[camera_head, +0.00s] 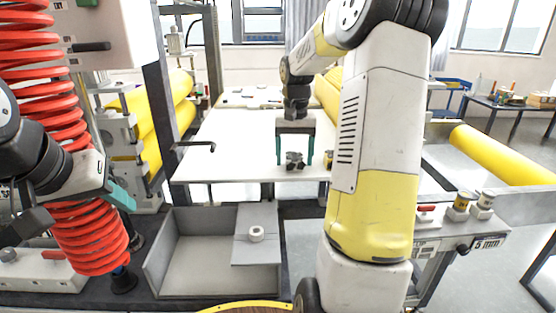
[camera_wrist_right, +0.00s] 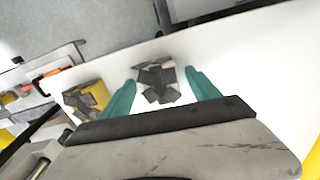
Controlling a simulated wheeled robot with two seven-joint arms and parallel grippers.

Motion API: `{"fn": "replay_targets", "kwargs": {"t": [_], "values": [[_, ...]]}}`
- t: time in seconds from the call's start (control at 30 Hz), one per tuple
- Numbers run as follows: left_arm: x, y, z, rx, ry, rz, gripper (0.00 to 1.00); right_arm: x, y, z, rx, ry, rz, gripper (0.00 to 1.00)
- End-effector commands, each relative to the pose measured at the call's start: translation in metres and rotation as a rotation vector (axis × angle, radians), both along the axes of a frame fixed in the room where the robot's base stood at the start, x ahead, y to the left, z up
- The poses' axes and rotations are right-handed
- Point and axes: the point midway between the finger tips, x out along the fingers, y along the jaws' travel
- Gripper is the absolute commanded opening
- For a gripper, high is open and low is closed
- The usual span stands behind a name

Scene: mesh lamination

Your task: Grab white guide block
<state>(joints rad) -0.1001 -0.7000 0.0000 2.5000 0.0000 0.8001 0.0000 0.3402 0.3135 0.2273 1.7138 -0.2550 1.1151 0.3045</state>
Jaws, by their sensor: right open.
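The white guide block, a small grey-white piece with dark parts, stands on the white table (camera_head: 235,150) near its front edge. It shows small in the head view (camera_head: 294,159) and closer in the right wrist view (camera_wrist_right: 157,82). My right gripper (camera_head: 294,150) is open, pointing down, with one teal finger on each side of the block. In the right wrist view the block sits between the fingertips (camera_wrist_right: 160,76), with a gap on each side. My left gripper (camera_head: 118,194) is at the far left by the red coil; its opening is unclear.
A yellow block (camera_wrist_right: 88,98) stands close beside the white one, partly hidden by my arm in the head view (camera_head: 328,159). A grey tray (camera_head: 160,260) with a white ring (camera_head: 256,234) lies in front of the table.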

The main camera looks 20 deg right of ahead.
Motion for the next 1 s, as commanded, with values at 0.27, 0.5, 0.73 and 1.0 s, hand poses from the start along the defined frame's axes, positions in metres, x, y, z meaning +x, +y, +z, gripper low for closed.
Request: {"fn": "replay_targets", "kwargs": {"t": [0.27,0.5,0.73,1.0], "values": [[0.000,0.000,0.000,0.000,0.000,0.000,0.36,0.000,0.000,0.000,0.000,-0.001,0.000,0.57],[0.000,0.000,0.000,0.000,0.000,0.000,0.36,0.000,0.000,0.000,0.000,-0.001,0.000,0.10],[0.000,0.000,0.000,0.000,0.000,0.000,0.36,0.000,0.000,0.000,-0.001,-0.002,0.000,0.00],[0.000,0.000,0.000,0.000,0.000,0.000,0.36,0.001,0.000,0.012,0.000,-0.004,0.000,0.00]]}}
